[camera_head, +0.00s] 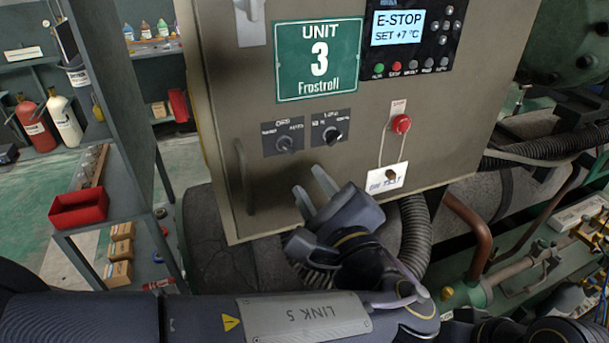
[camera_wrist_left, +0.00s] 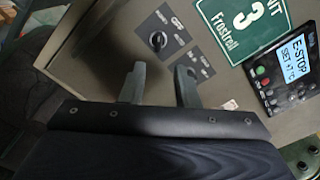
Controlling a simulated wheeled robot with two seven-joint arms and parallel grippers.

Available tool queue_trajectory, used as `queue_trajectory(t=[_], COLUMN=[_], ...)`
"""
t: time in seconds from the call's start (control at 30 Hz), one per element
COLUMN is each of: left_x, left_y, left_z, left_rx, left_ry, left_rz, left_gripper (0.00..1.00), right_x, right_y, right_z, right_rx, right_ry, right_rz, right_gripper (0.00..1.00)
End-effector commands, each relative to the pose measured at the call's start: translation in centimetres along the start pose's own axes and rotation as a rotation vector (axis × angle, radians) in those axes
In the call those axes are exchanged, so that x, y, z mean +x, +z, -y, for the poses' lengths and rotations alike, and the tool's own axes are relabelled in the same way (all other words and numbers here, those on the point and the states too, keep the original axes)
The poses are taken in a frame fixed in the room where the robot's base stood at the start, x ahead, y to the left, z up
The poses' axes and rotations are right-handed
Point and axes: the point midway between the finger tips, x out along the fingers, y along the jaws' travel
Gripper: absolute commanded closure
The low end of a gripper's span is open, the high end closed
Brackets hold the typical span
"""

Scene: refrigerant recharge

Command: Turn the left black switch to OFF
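The left black switch (camera_head: 285,144) is a round knob on a dark label plate on the grey cabinet, below the green Unit 3 sign. It also shows in the left wrist view (camera_wrist_left: 158,40); its exact setting is too small to tell. My left gripper (camera_head: 308,180) is open and empty, its two grey fingers pointing up at the cabinet front. Its fingertips (camera_wrist_left: 159,68) appear below the left switch and apart from it. A second black switch (camera_head: 331,135) sits to the right, partly hidden by a finger in the wrist view. My right gripper is not in view.
The cabinet has a vertical handle (camera_head: 245,178) on the left, and a red emergency button (camera_head: 401,124) with a hanging tag (camera_head: 386,179) on the right. The display (camera_head: 398,27) reads E-STOP, SET +7 °C. Pipes and hoses (camera_head: 475,222) run at the right.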

Motion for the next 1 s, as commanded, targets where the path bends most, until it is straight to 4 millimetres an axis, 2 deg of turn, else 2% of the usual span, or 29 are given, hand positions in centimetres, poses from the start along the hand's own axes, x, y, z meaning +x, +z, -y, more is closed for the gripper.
queue_trajectory(t=[0.8,1.0], left_x=[9.4,9.1], left_y=[0.1,0.0], left_z=[-0.2,-0.2], left_rx=[-0.001,-0.002], left_ry=[0.008,0.006], left_rz=[0.001,-0.002], left_gripper=[0.72,0.98], right_x=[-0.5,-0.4], right_y=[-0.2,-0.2], right_z=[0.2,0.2], right_rx=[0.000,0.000], right_ry=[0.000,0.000], right_rz=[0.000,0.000], right_gripper=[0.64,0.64])
